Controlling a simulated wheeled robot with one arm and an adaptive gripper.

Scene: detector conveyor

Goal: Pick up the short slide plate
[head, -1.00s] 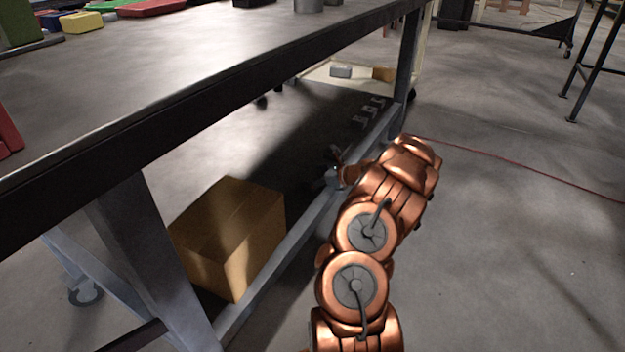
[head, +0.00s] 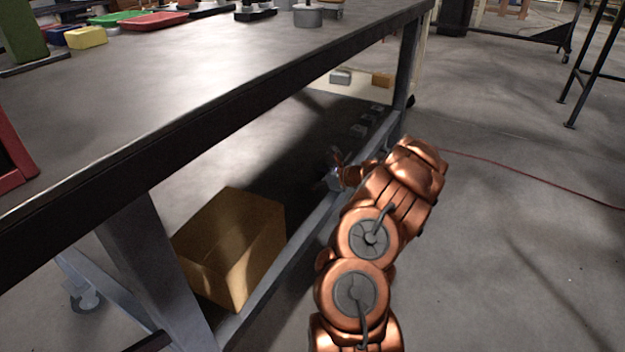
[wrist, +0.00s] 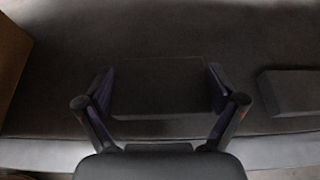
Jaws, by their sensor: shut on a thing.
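A dark, flat, block-like slide plate (wrist: 162,88) lies between the two fingers of my gripper (wrist: 160,80) in the wrist view, with a finger against each side. My gripper is shut on it, low over the lower shelf (head: 300,135). In the head view my gripper (head: 336,172) is small and partly hidden by my copper arm, and the plate is hard to make out there. I cannot tell whether the plate is clear of the shelf. A second dark block (wrist: 290,92) lies apart to the right in the wrist view.
A cardboard box (head: 232,245) stands on the shelf left of my gripper. Several small grey blocks (head: 358,131) lie farther along the shelf. The tabletop (head: 190,85) overhangs the shelf, and a table leg (head: 402,75) stands beyond. Open floor lies to the right.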

